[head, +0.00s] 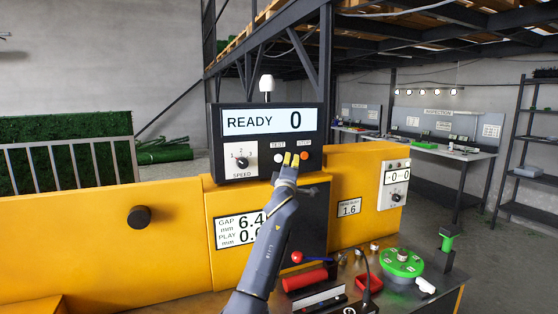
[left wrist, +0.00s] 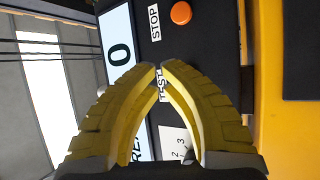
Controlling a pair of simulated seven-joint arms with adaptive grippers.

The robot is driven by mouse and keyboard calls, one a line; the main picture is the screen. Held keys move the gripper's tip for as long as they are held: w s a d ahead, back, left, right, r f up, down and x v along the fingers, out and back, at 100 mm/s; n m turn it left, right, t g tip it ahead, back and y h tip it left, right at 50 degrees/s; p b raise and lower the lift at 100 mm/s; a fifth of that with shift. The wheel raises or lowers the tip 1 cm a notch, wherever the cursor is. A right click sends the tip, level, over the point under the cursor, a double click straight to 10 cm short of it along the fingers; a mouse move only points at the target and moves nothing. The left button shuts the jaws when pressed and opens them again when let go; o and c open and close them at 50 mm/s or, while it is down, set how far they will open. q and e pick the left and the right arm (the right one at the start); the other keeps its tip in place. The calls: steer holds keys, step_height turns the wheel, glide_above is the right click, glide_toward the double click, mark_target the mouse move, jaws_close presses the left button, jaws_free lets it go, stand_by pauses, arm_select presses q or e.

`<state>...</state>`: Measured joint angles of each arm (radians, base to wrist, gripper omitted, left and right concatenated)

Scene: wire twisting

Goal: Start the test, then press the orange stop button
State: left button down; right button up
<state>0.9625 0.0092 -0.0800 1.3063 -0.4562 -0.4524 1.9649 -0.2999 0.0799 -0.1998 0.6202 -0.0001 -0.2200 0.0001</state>
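The yellow machine's black control panel (head: 230,169) has a lit display (head: 268,122) reading READY 0. Below it are a pale button (head: 279,158) under the TEST label and an orange stop button (head: 306,156) under the STOP label. My left gripper (head: 291,158) is in front of the panel, its yellow fingertips between the two buttons in the head view. In the left wrist view the fingertips (left wrist: 157,68) nearly meet over the TEST label, with nothing held. The orange stop button (left wrist: 181,13) is clear of them; the pale button is hidden there. My right gripper is out of view.
A speed knob (head: 239,160) sits on the panel's left. Below, a bench holds a red-knobbed lever (head: 298,257), a red cylinder (head: 305,279) and a green round part (head: 402,263). A black knob (head: 139,217) sticks out of the yellow machine body at left.

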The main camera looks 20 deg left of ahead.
mark_target(278, 158)
arm_select(q)
steer(key=shift+w+a, duration=1)
steer(key=shift+w, duration=0.15)
steer(key=shift+w+a, duration=0.1)
steer(key=shift+w, duration=0.05)
stand_by(0.9)
steer(key=shift+w+a, duration=0.2)
steer(key=shift+w+a, duration=0.3)
stand_by(1.2)
steer(key=shift+s+d, duration=0.1)
steer(key=shift+d, duration=0.05)
steer(key=shift+s+d, duration=0.4)
steer(key=shift+s, duration=0.15)
